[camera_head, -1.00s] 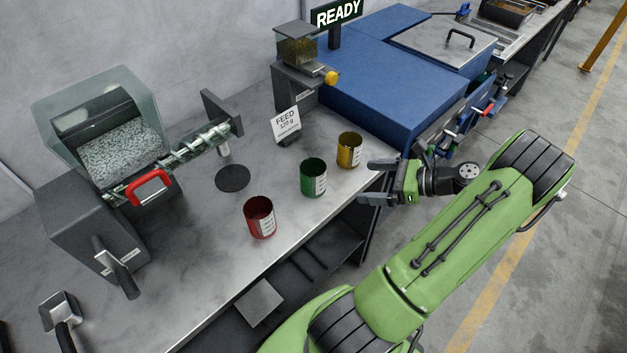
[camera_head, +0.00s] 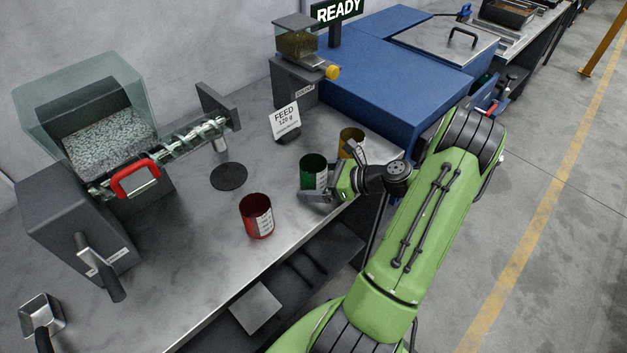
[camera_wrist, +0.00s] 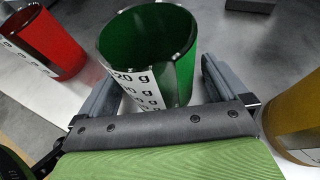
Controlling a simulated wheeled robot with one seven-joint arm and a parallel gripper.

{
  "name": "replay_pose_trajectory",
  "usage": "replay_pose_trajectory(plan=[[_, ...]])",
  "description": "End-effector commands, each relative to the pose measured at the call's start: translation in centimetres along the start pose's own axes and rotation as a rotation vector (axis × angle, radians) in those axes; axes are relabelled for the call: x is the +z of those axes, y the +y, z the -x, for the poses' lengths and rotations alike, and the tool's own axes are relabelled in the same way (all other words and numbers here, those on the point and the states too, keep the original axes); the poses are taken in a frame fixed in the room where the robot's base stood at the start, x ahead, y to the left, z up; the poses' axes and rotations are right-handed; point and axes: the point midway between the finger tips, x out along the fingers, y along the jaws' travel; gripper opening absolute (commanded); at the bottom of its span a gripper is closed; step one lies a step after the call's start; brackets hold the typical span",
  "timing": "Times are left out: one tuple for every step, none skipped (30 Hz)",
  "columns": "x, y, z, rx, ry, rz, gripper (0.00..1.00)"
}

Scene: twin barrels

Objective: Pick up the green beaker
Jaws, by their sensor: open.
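The green beaker (camera_head: 313,172) stands upright on the metal bench, between the red and yellow beakers. It also shows in the wrist view (camera_wrist: 182,62), its white label facing my gripper and its open top empty as far as I can see. My gripper (camera_head: 328,180) is low at the bench's front edge, right at the green beaker. In the wrist view my gripper (camera_wrist: 158,88) is open, with one finger on each side of the green beaker. I cannot tell whether either finger touches it.
The red beaker (camera_head: 256,216) stands to the left and the yellow beaker (camera_head: 350,143) close behind my gripper; it is near the right finger in the wrist view. A FEED sign (camera_head: 285,119) stands behind. A dark round pad (camera_head: 229,176) and a hopper machine (camera_head: 100,140) are farther left.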

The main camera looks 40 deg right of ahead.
Motion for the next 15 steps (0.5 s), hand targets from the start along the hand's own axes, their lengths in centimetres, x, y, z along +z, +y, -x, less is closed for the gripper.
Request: replay_pose_trajectory(plan=[[0.05,0.00,0.05,0.000,0.000,0.000,0.99],[0.06,0.00,0.05,0.000,0.000,0.000,0.98],[0.06,0.00,0.06,0.000,0.000,0.000,0.92],[0.06,0.00,0.06,0.000,0.000,0.000,0.87],[0.06,0.00,0.06,0.000,0.000,0.000,0.83],[0.06,0.00,0.07,0.000,0.000,0.000,0.76],[0.06,0.00,0.07,0.000,0.000,0.000,0.72],[0.06,0.00,0.07,0.001,0.000,0.000,0.67],[0.06,0.00,0.07,0.000,0.000,0.000,0.61],[0.06,0.00,0.07,0.001,0.000,0.000,0.57],[0.06,0.00,0.08,0.001,0.000,0.000,0.52],[0.05,0.00,0.08,0.001,0.000,0.000,0.46],[0.06,0.00,0.08,0.001,0.000,0.000,0.41],[0.08,0.00,0.08,0.001,0.000,0.000,0.41],[0.08,0.00,0.08,0.001,0.000,0.000,0.41]])
